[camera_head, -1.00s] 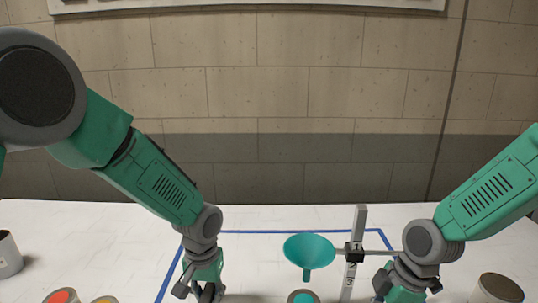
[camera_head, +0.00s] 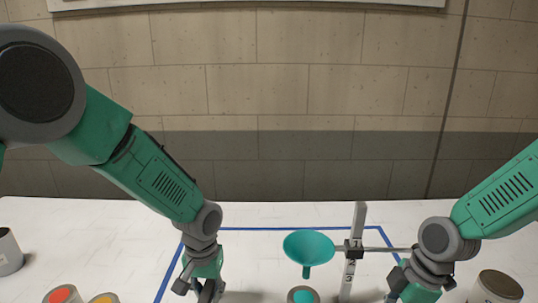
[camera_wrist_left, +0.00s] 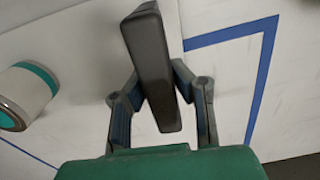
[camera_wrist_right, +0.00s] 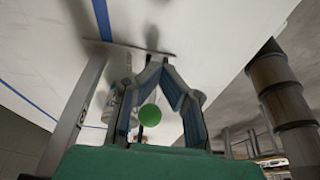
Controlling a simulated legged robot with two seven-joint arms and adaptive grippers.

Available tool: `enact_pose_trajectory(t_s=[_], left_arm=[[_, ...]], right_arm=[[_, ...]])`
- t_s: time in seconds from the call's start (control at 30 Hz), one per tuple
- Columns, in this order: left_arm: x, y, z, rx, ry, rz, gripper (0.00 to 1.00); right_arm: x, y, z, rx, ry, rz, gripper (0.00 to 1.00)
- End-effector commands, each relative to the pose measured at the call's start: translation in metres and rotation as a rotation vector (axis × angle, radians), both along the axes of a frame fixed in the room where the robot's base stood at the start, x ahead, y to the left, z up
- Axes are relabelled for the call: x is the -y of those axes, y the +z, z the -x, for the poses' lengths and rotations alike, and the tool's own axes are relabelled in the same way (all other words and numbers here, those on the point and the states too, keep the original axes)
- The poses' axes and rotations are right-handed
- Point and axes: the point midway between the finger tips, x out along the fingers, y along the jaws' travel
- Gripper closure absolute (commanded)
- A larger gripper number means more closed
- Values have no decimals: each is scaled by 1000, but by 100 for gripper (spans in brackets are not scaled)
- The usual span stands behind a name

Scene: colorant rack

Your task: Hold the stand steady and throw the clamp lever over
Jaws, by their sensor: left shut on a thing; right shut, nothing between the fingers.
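The stand's grey numbered post (camera_head: 357,222) rises right of centre in the head view, with a black clamp (camera_head: 352,247) and a thin grey rod (camera_head: 400,249) running right. A teal funnel (camera_head: 308,246) hangs left of it above a small cup (camera_head: 303,296). My left gripper (camera_head: 208,293) is at the lower edge; in the left wrist view it (camera_wrist_left: 160,95) is shut on a dark grey bar (camera_wrist_left: 150,60). My right gripper (camera_wrist_right: 158,62) is shut and empty. A green ball (camera_wrist_right: 150,115) shows between its finger links; whether they touch is unclear. The stand's base is hidden.
Blue tape (camera_head: 290,229) outlines an area on the white table. Open cans stand at left, a grey one (camera_head: 8,255) and a red-filled one (camera_head: 62,295). Another can (camera_head: 500,287) stands right of my right gripper.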

Motion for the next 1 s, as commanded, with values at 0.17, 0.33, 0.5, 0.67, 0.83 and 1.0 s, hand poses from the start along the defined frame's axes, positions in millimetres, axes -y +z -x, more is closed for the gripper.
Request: enact_pose_trajectory(t_s=[0.17, 0.33, 0.5, 0.67, 0.83, 1.0], left_arm=[[0, 1, -1, 1, 1, 0, 100], [0, 1, -1, 1, 1, 0, 100], [0, 1, -1, 1, 1, 0, 100], [0, 1, -1, 1, 1, 0, 100], [0, 1, -1, 1, 1, 0, 100], [0, 1, 0, 1, 1, 0, 100]], right_arm=[[7, 0, 1, -1, -2, -1, 100], [8, 0, 1, 0, -1, 0, 100], [8, 0, 1, 0, -1, 0, 77], [8, 0, 1, 0, -1, 0, 77], [9, 4, 0, 1, -1, -1, 77], [16, 27, 0, 5, -2, -2, 77]])
